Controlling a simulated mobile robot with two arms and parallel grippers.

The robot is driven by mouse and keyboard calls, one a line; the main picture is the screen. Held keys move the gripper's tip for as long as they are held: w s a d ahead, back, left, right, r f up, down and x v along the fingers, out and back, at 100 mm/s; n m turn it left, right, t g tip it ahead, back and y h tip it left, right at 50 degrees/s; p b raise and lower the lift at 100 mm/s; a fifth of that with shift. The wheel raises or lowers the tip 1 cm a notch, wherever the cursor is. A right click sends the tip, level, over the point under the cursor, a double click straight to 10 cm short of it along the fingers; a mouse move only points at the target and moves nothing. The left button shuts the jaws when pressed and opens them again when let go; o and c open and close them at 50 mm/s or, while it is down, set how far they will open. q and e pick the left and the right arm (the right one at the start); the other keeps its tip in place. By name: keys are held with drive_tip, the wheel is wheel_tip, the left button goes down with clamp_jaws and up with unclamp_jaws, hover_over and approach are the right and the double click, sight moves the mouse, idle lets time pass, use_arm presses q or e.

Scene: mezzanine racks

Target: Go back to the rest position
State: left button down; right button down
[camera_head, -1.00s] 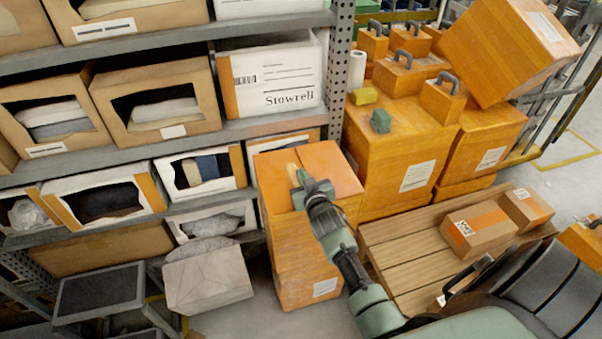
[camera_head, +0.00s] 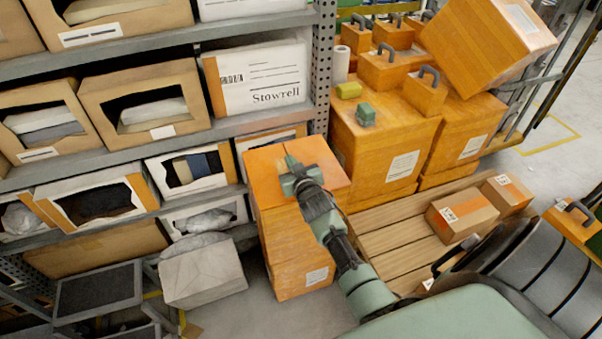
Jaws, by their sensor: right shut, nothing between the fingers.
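My right gripper (camera_head: 289,163) is shut and empty. It shows over the top of a tall orange box stack (camera_head: 298,250) in the middle of the view, seen from above; I cannot tell whether it touches the box. My right arm (camera_head: 335,240) reaches up to it from the bottom of the picture, bent and stretched out in front of me. My left gripper is not in view.
Grey shelving (camera_head: 130,160) with open boxes fills the left. A wooden pallet (camera_head: 385,235) carries small cartons (camera_head: 461,213) at right. Orange crates (camera_head: 382,140) topped with handled cases stand behind. A grey-white wrapped box (camera_head: 202,277) and a dark-topped step (camera_head: 97,292) stand at lower left.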

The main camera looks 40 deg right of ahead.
drive_tip(key=b+v, duration=0.1)
drive_tip(key=v, duration=0.8)
drive_tip(key=shift+s+r, duration=0.1)
drive_tip(key=shift+s, duration=0.15)
drive_tip(key=shift+s+a+r, duration=0.15)
drive_tip(key=shift+s, duration=0.15)
